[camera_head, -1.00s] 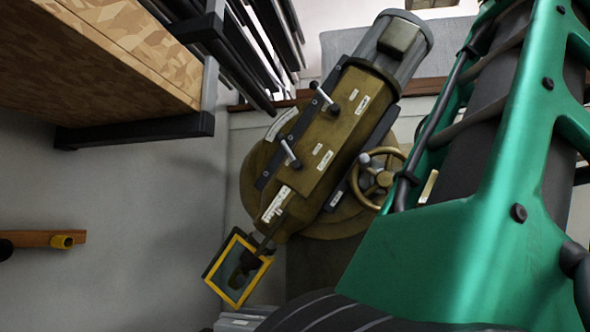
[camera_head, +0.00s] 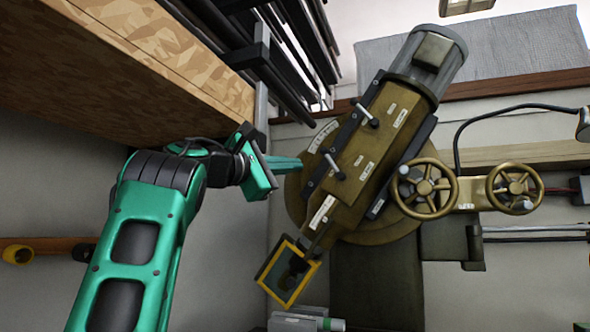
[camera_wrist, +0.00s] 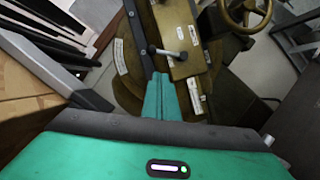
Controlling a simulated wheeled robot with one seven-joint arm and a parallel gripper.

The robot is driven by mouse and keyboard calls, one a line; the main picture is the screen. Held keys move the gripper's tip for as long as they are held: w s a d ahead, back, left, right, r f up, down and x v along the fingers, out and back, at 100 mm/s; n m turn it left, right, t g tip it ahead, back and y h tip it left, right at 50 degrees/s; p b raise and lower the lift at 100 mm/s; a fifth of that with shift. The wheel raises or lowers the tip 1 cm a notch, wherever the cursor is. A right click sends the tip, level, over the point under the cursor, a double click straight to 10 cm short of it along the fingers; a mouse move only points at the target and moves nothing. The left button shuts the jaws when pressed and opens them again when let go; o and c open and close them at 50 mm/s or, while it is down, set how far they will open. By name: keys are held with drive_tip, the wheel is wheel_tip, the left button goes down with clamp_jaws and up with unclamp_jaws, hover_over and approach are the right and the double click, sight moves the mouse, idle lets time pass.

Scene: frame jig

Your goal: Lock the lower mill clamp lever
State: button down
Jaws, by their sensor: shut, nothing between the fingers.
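The mill head (camera_head: 375,135) is an olive-brown tilted body with two clamp levers on its face. The lower clamp lever (camera_head: 333,165) is a short metal bar with a rounded end, near the body's left edge. It also shows in the wrist view (camera_wrist: 166,52), just beyond my fingertips. The upper clamp lever (camera_head: 367,115) sits higher up the same face. My gripper (camera_head: 299,163) is shut and empty, its teal fingers pointing right toward the lower lever. In the wrist view my fingers (camera_wrist: 161,78) end just below the lever; I cannot tell whether they touch it.
A wooden shelf (camera_head: 160,60) with a dark bracket and black bars hangs close above my arm. Brass handwheels (camera_head: 424,188) are right of the mill head. A yellow-framed guard (camera_head: 290,272) hangs at its lower end. The wall below my gripper is clear.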

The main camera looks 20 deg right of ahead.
sight(332, 163)
drive_tip(key=x, duration=0.9)
drive_tip(key=shift+d, duration=0.3)
drive_tip(key=shift+a, duration=0.15)
drive_tip(key=shift+r, duration=0.1)
